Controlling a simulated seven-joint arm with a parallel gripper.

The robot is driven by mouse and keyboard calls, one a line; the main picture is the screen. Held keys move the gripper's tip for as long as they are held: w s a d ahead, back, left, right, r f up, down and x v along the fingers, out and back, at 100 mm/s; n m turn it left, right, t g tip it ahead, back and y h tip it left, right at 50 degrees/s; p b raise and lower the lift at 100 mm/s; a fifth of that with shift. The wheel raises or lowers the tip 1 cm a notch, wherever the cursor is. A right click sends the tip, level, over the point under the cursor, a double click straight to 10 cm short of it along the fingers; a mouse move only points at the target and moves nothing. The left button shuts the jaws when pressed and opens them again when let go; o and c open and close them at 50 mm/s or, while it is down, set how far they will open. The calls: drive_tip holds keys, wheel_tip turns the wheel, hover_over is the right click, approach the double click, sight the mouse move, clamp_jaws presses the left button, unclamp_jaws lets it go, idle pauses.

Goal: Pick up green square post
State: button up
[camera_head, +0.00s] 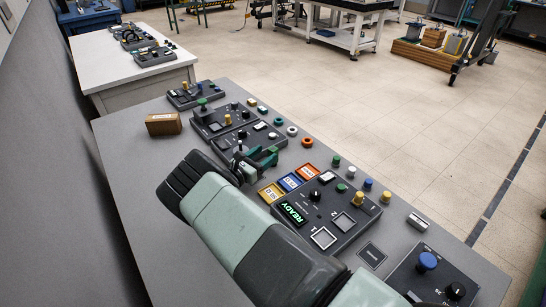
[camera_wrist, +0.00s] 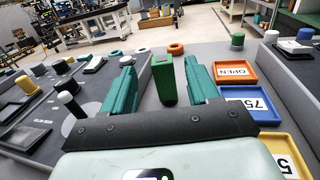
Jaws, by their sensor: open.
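The green square post (camera_wrist: 163,80) stands upright in the wrist view, between the two teal fingers of my gripper (camera_wrist: 159,64). The fingers are spread, with visible gaps on both sides of the post. The lower end of the post is close to the dark gripper body, and I cannot tell its exact depth between the fingers. In the head view my gripper (camera_head: 258,160) is low over the grey table, left of the coloured trays. The post is hard to separate from the teal fingers there.
An orange tray (camera_wrist: 236,73), a blue tray (camera_wrist: 252,104) and a yellow tray (camera_wrist: 287,153) lie to the right in the wrist view. A dark panel with a READY display (camera_head: 292,212) is nearby. An orange ring (camera_wrist: 175,48) lies behind the post. A wooden block (camera_head: 163,124) stands left.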

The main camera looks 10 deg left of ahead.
sight(273, 148)
drive_tip(key=x, duration=0.5)
drive_tip(key=shift+d, duration=0.15)
drive_tip(key=shift+c, duration=0.4)
drive_tip(key=c, duration=1)
drive_tip(key=shift+r, duration=0.15)
